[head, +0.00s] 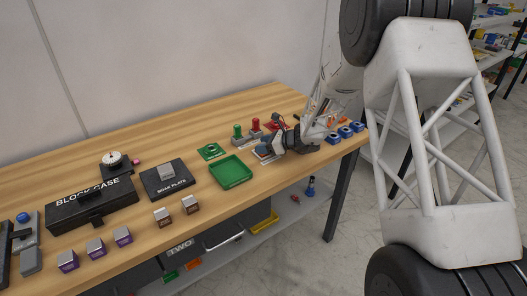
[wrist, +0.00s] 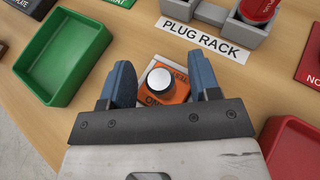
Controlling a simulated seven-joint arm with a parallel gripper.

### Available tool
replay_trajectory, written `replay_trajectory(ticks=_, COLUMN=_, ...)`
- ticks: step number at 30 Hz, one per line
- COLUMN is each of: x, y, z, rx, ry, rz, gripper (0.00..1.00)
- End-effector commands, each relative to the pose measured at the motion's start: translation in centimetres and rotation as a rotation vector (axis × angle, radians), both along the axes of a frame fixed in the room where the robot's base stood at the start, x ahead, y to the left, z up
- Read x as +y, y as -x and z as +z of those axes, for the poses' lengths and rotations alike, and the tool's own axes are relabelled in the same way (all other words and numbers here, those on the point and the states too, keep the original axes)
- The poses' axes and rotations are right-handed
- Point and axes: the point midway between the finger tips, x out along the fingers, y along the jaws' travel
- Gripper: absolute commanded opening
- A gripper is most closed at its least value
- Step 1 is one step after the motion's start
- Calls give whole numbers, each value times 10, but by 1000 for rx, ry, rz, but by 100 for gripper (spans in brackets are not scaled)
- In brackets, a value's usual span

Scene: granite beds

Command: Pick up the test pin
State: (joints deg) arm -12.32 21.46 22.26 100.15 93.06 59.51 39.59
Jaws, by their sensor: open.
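A round knob with a white top and dark sides (wrist: 160,79), likely the test pin, stands upright on an orange plate (wrist: 177,92) with partly hidden lettering. My gripper (wrist: 163,82) is open in the wrist view, with one blue finger on each side of the knob and visible gaps between. The knob's lower part is hidden from above, so I cannot tell how deep it sits. In the head view my gripper (head: 272,149) is low over the right part of the wooden bench, and it hides the knob.
A green tray (wrist: 46,78) lies left of my gripper, and a red tray (wrist: 291,145) at the lower right. The plug rack (wrist: 230,28) with a red plug (wrist: 257,10) stands just beyond. Blue blocks (head: 345,131) sit near the bench's right end.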

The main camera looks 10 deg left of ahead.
Motion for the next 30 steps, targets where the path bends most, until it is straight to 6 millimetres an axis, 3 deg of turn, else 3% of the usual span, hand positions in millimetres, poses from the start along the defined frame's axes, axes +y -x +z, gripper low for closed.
replay_trajectory(ticks=2, x=0, y=0, z=0, rx=0, ry=0, rz=0, gripper=52)
replay_trajectory(ticks=12, x=0, y=0, z=0, rx=0, ry=0, rz=0, gripper=0)
replay_trajectory(ticks=30, x=0, y=0, z=12, rx=-3, ry=0, rz=0, gripper=0)
